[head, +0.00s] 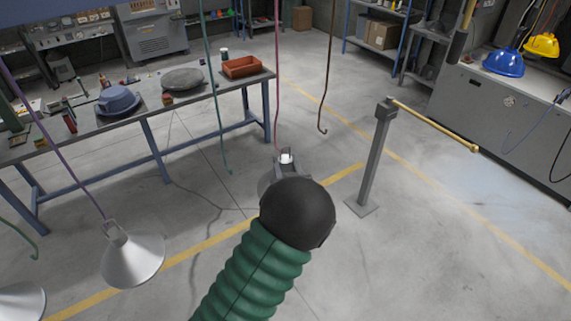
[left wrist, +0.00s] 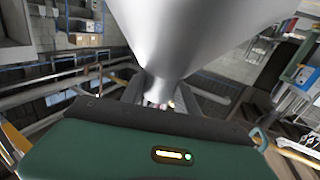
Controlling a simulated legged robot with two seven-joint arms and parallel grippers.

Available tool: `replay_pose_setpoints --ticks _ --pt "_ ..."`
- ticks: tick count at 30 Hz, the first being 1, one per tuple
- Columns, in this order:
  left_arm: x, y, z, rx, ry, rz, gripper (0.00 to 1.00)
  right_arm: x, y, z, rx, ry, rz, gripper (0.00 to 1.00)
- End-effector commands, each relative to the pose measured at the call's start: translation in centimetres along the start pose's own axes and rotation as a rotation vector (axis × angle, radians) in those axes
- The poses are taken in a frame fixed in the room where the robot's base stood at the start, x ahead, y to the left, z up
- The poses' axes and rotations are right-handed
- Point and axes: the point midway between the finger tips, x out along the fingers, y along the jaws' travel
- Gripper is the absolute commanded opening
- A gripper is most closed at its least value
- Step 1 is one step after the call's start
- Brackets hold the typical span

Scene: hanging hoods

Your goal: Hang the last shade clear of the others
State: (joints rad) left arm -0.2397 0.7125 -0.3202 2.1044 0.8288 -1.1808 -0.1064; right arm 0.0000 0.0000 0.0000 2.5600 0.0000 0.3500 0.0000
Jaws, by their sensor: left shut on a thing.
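My left gripper (head: 286,160) is shut on a grey metal shade (head: 266,184), mostly hidden behind my wrist in the head view. In the left wrist view the shade's cone (left wrist: 195,35) fills the top middle, its narrow end between the fingers. A pink cord (head: 277,80) hangs down to just above the gripper; I cannot tell whether its hook touches the shade. A shade (head: 133,262) hangs on a purple cord at left, and another shade (head: 20,302) is cut off at lower left. A teal hook (head: 229,170) and a brown hook (head: 322,129) hang empty. My right gripper is not in view.
A post (head: 376,160) with a yellow bar (head: 435,125) stands right of the gripper. A green hook (head: 36,256) hangs at far left. A grey cabinet (head: 500,120) stands at right.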

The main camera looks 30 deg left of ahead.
Motion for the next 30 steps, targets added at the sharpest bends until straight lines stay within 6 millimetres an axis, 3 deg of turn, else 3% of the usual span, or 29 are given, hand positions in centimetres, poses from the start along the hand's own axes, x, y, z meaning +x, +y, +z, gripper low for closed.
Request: replay_pose_setpoints --ticks 30 --pt "2.9 -1.2 0.0 0.000 0.001 0.000 0.00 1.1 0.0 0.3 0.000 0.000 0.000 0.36"
